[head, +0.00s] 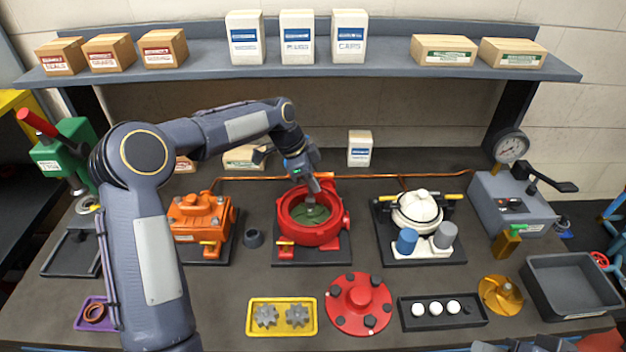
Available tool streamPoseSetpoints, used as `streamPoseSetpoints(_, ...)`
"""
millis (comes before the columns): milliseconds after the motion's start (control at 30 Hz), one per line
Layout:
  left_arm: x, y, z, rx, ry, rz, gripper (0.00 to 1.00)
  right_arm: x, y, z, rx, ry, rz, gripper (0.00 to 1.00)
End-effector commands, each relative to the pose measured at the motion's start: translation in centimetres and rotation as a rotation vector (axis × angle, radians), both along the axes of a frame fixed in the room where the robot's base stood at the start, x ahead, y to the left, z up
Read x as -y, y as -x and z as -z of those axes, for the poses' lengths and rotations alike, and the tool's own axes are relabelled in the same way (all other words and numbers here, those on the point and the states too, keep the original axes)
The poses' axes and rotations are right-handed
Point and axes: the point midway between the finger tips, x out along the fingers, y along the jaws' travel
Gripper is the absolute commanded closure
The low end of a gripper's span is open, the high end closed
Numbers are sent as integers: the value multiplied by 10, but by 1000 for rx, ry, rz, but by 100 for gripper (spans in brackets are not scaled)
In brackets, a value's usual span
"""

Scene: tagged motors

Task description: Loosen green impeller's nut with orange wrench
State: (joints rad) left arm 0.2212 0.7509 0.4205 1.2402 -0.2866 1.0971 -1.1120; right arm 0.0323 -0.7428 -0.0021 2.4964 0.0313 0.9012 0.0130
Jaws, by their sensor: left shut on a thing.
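The green impeller (296,214) sits inside the open red pump housing (284,228) at the middle of the bench. My left gripper (311,196) reaches down into the housing over the impeller's centre. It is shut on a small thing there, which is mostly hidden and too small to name. The impeller's nut is not clear under the gripper. I cannot make out an orange wrench. Grey parts, likely of my right arm, are cut off by the bottom edge at the right; the state of that gripper cannot be told.
An orange pump (197,210) stands left of the housing and a white one (418,208) right. In front lie a yellow tray (282,331) with gears, a red cover (360,318), a black tray (470,318) and a yellow impeller (500,294). A grey bin (585,310) stands right.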

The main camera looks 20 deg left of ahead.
Motion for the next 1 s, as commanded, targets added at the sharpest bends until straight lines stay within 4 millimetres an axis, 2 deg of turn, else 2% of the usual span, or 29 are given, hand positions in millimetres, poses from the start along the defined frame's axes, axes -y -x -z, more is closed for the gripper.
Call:
streamPoseSetpoints(167, 0, 0, 2, 0, 1, 0, 100, 0, 0, 2, 0, 0, 0, 64)
streamPoseSetpoints(633, 0, 0, 23, -1, 0, 0, 100, 0, 0, 17, 0, 0, 0, 64)
streamPoseSetpoints(1000, 0, 0, 24, 0, 1, -1, 100, 0, 0, 18, 0, 0, 0, 64)
